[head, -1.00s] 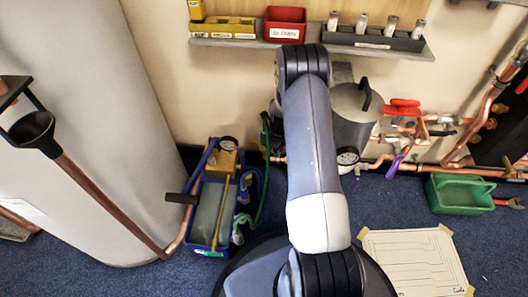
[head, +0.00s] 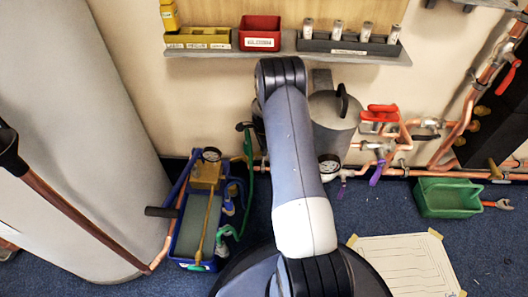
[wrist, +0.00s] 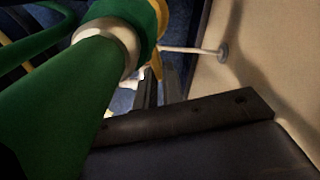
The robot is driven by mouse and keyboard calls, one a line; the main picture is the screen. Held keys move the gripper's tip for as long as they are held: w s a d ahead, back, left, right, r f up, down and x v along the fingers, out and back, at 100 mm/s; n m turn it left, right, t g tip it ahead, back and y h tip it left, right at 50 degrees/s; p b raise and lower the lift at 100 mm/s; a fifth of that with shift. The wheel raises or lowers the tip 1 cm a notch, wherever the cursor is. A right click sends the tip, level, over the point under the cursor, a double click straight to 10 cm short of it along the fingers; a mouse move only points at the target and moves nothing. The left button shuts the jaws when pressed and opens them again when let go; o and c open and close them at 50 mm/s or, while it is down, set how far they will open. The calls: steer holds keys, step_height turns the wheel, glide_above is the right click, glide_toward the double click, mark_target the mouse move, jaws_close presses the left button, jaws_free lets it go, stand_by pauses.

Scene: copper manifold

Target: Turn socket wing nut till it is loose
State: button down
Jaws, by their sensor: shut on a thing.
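In the wrist view a green hose (wrist: 70,100) with a silver collar (wrist: 108,35) fills the left side. My gripper (wrist: 160,88) shows beyond it as two dark, narrow fingers close together. The fingers are shut on a small pale part between their tips, which I take to be the socket wing nut; its shape is mostly hidden by the hose and the fingers. A yellow piece (wrist: 158,16) shows behind the collar. In the head view my arm hides the gripper and the wing nut.
A blue pump crate (head: 178,235) with hoses stands on the floor left of my arm. A grey vessel (head: 334,125) and copper pipes (head: 440,172) with red and purple handles stand right. A green tray (head: 450,198) lies far right. A shelf (head: 285,51) runs above.

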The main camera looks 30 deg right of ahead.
steer(key=shift+w+n, duration=0.3)
steer(key=shift+n, duration=0.3)
steer(key=shift+w+d+r, duration=0.1)
steer(key=shift+w, duration=0.05)
steer(key=c, duration=1.5)
jaws_free()
steer(key=shift+r, duration=0.1)
step_height(320, 180, up, 10)
steer(key=p, duration=0.4)
steer(key=shift+r, duration=0.25)
steer(key=f+b, duration=0.2)
steer(key=f, duration=0.3)
steer(key=f+b, duration=0.2)
steer(key=f, duration=0.3)
steer(key=shift+s+f, duration=0.2)
steer(key=shift+f, duration=0.2)
